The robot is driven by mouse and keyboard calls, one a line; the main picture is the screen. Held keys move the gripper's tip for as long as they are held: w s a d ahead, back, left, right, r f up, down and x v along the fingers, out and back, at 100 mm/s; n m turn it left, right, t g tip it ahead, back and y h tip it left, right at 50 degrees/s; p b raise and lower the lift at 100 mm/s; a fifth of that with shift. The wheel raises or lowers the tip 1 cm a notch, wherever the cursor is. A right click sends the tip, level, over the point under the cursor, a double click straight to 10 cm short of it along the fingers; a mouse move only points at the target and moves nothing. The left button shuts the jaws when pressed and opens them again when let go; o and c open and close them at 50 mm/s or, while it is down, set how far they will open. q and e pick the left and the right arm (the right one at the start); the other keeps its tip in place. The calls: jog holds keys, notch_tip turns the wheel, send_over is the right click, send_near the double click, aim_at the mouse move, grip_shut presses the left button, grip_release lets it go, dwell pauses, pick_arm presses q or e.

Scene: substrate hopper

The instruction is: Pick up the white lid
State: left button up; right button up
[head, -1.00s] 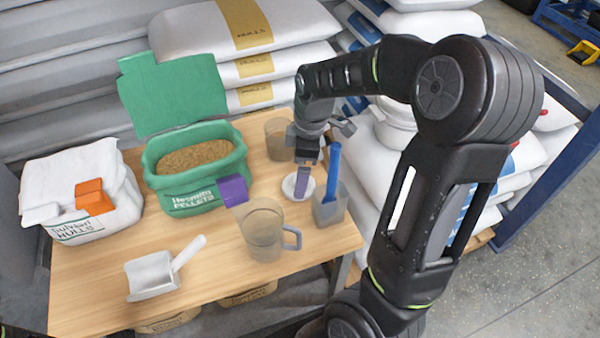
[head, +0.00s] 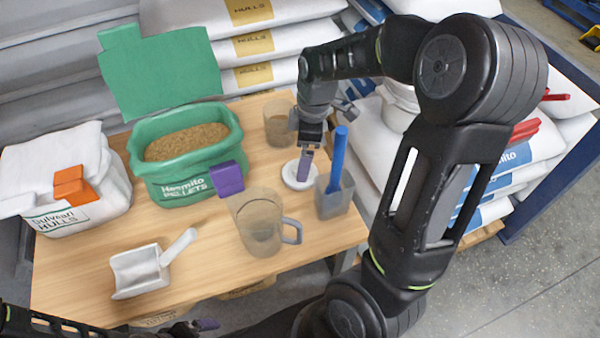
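The white lid (head: 290,178) is a small round disc, flat on the wooden table between the clear pitcher and the grey container with a blue handle. My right gripper (head: 304,168) points down over the lid, its visible finger in front of the lid's middle. The finger hides part of the lid, and I cannot tell whether it touches it or whether the gripper is closed on anything. My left gripper (head: 205,325) is low at the bottom edge, below the table front, away from the lid. Its opening is not clear.
The grey container (head: 333,203) stands right beside the lid. The clear pitcher (head: 258,225) and a clear cup (head: 278,124) are close by. A green pellet bag (head: 180,190), a white hulls bag (head: 80,215) and a white scoop (head: 140,272) occupy the left of the table (head: 70,280).

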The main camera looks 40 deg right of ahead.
jog(key=shift+a+f, duration=0.1)
jog(key=shift+f, duration=0.8)
jog(key=shift+w+a+f+b, duration=0.15)
jog(key=shift+f+b, duration=0.1)
jog(key=shift+f, duration=1.1)
jog(key=shift+w+a+f+b, duration=0.1)
jog(key=shift+w+f+b, duration=0.1)
jog(key=shift+f, duration=1.1)
jog(key=shift+c, duration=0.4)
jog(key=c, duration=1.2)
jog(key=shift+o, duration=0.2)
notch_tip(320, 180, up, 10)
jog(key=shift+r+p, duration=0.1)
jog(key=shift+p, duration=0.65)
